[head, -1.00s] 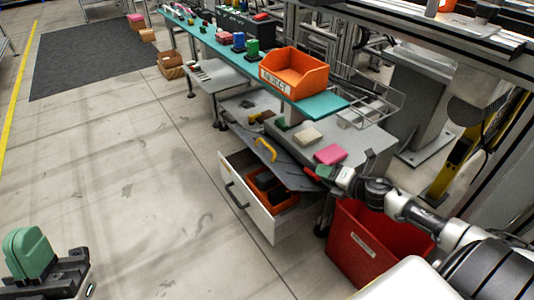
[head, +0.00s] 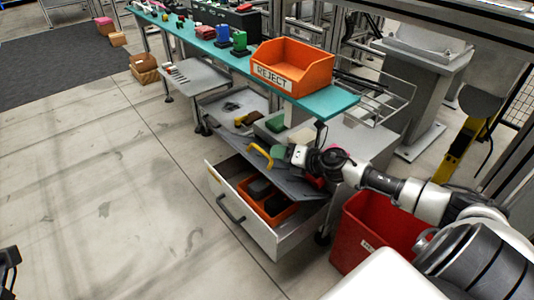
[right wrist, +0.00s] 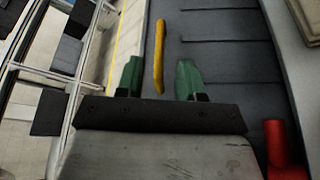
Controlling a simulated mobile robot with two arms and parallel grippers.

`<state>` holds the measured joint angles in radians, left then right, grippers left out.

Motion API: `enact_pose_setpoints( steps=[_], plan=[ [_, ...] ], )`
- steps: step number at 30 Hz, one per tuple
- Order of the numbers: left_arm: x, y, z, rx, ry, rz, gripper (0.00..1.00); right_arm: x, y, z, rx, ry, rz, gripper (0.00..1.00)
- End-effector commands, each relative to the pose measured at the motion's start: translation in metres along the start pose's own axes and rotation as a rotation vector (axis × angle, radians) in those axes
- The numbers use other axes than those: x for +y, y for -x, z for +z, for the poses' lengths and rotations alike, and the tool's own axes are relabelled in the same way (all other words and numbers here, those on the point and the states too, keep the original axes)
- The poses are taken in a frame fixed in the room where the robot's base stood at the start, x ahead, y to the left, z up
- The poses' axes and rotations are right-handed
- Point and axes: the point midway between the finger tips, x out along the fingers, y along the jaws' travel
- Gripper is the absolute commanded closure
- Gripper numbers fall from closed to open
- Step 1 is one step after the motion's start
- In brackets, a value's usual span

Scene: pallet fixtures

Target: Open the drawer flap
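The drawer flap (head: 285,172) is a dark grey ribbed panel lying sloped over the back of the open white drawer (head: 270,236). Its yellow handle (head: 261,153) stands along the flap's left edge. My right gripper (head: 280,153) is just right of the handle in the head view. In the right wrist view, its green fingertips (right wrist: 160,80) are spread apart and empty, with the yellow handle (right wrist: 158,55) showing between and beyond them. I cannot tell whether they touch it. Only a dark part of my left arm's end shows at the lower left edge; its fingers are hidden.
Orange bins (head: 277,212) sit inside the drawer. A red crate (head: 372,238) stands right of it, under my right arm. The floor at left is clear.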

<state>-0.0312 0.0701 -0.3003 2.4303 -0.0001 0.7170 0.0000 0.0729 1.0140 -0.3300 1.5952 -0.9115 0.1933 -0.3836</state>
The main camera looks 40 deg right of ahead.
Motion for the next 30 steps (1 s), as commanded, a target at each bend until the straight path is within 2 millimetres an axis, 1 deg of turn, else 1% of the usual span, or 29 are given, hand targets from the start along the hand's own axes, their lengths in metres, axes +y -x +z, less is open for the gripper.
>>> enact_pose_setpoints(
  steps=[1,3,10,15,23,24,26,30],
  plan=[
    [0.0,0.0,0.0,0.007,-0.001,0.002,1.0,0.0,-0.009,0.001,-0.004,-0.001,0.003,0.62],
    [0.0,-0.001,0.0,0.012,-0.001,0.004,1.0,0.0,-0.018,0.0,-0.003,-0.001,0.002,0.62],
    [0.001,-0.002,0.001,0.018,-0.003,0.011,1.0,0.0,-0.043,0.0,-0.002,-0.002,0.001,0.62],
    [0.001,-0.004,0.001,0.025,-0.004,0.014,1.0,0.0,-0.05,-0.001,0.0,-0.003,0.0,0.62],
    [0.001,-0.006,-0.001,0.034,-0.004,0.013,1.0,0.0,-0.051,0.0,0.0,-0.002,0.0,0.62],
    [0.001,-0.006,-0.001,0.034,-0.004,0.013,1.0,0.0,-0.051,0.0,0.0,-0.002,0.0,0.63],
    [0.001,-0.006,-0.001,0.034,-0.004,0.012,1.0,0.0,-0.051,0.0,0.0,-0.002,0.0,0.73],
    [0.0,-0.006,-0.001,0.035,-0.004,0.011,1.0,0.0,-0.051,0.0,0.0,-0.002,0.0,0.94]
  ],
)
